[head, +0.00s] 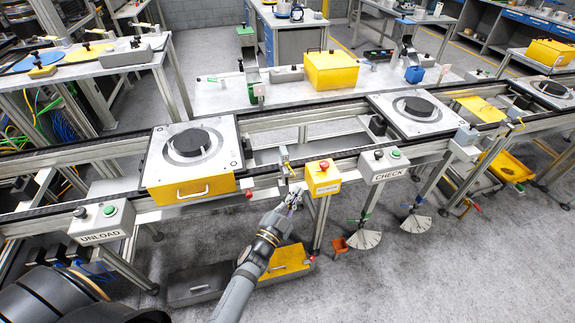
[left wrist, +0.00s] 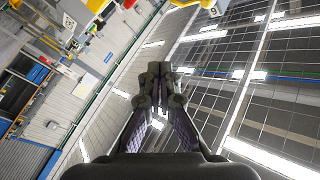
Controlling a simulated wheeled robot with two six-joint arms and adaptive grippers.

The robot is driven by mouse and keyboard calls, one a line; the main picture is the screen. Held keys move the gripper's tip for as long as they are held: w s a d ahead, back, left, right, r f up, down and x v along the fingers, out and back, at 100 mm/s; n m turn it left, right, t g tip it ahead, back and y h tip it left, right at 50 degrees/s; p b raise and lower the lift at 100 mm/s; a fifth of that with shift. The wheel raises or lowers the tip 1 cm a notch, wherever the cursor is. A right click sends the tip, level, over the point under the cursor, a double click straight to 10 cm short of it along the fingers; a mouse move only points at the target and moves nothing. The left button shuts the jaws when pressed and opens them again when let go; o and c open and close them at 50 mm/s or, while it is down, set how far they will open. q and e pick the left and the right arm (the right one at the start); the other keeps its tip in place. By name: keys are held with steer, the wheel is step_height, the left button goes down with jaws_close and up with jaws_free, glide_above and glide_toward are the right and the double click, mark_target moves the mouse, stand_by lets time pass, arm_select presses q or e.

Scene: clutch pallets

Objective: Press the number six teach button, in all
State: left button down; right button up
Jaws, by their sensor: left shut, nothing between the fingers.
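A yellow button box (head: 323,179) with a red button and another small button on top is mounted on the conveyor's front rail, right of centre in the head view. My left gripper (head: 294,197) is just left of this box, in front of the rail. I cannot tell whether it touches anything there. In the left wrist view the fingers of my left gripper (left wrist: 154,72) are together and empty. My right gripper is not in view.
Grey boxes labelled UNLOAD (head: 101,219) and CHECK (head: 385,167) flank the yellow one, each with buttons. A pallet (head: 193,186) with a dark disc sits on the conveyor at left, another (head: 417,127) at right. A yellow bin (head: 283,262) is below the arm.

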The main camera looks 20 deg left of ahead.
mark_target(286, 164)
arm_select(q)
steer(key=shift+w+a+b, duration=0.35)
steer(key=shift+w+a, duration=0.45)
steer(key=shift+w, duration=0.4)
steer(key=shift+w+a+b, duration=0.4)
steer(key=shift+w+a, duration=0.45)
steer(key=shift+w, duration=0.35)
steer(key=shift+w+a+b, duration=0.35)
steer(key=shift+w+a, duration=0.45)
steer(key=shift+w, duration=0.4)
steer(key=shift+w+a, duration=0.25)
steer(key=shift+w, duration=0.1)
steer(key=shift+w+a, duration=0.25)
steer(key=shift+w, duration=0.15)
steer(key=shift+s+d, duration=0.5)
steer(key=shift+s, duration=0.25)
